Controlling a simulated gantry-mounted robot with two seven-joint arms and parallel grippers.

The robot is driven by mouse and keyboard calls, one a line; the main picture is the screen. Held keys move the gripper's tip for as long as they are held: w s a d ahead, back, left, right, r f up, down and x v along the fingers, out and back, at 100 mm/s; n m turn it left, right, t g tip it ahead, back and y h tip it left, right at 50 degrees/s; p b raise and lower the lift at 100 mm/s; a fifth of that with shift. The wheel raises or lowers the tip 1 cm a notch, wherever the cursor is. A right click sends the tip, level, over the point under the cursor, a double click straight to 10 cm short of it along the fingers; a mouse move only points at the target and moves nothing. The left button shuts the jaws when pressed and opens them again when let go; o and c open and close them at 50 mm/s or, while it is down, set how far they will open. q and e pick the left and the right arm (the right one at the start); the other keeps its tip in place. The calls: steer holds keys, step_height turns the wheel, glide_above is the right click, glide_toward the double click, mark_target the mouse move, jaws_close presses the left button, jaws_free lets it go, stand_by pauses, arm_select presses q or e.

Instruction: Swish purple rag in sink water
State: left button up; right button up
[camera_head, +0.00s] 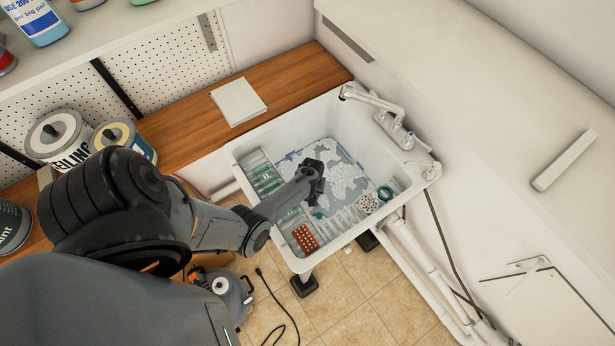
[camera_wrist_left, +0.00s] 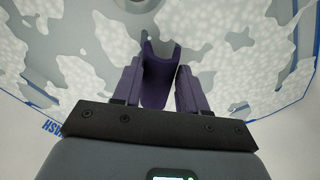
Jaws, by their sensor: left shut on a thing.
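The white sink (camera_head: 248,143) stands between the wooden counter and the wall. Its middle basin holds grey water with patches of white foam (camera_head: 346,185). My left gripper (camera_head: 312,178) reaches down into the sink over the foamy water. In the left wrist view, my left gripper (camera_wrist_left: 157,80) is shut on the purple rag (camera_wrist_left: 156,88), which sticks out past the fingertips over the foam. I cannot tell whether the rag touches the water. In the head view the rag is not distinguishable from the gripper. My right gripper is not in view.
A chrome faucet (camera_head: 372,98) rises at the sink's back right. Paint cans (camera_head: 60,137) and a white sheet (camera_head: 238,101) rest on the counter (camera_head: 290,75).

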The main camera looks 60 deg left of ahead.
arm_select(q)
steer(key=shift+d, duration=0.2)
steer(key=a, duration=0.4)
steer(key=shift+s+a+r, duration=0.1)
steer(key=shift+s+a, duration=0.15)
steer(key=shift+a, duration=0.05)
steer(key=shift+w+d+p, duration=0.15)
steer(key=shift+d+p, duration=0.1)
steer(key=shift+d, duration=0.9)
steer(key=shift+w+d+p, duration=0.1)
steer(key=shift+d+p, duration=0.15)
steer(key=shift+d, duration=0.9)
steer(key=a, duration=0.4)
steer(key=shift+s+a, duration=0.2)
steer(key=shift+s, duration=0.05)
steer(key=shift+w+d, duration=0.1)
steer(key=shift+d, duration=0.65)
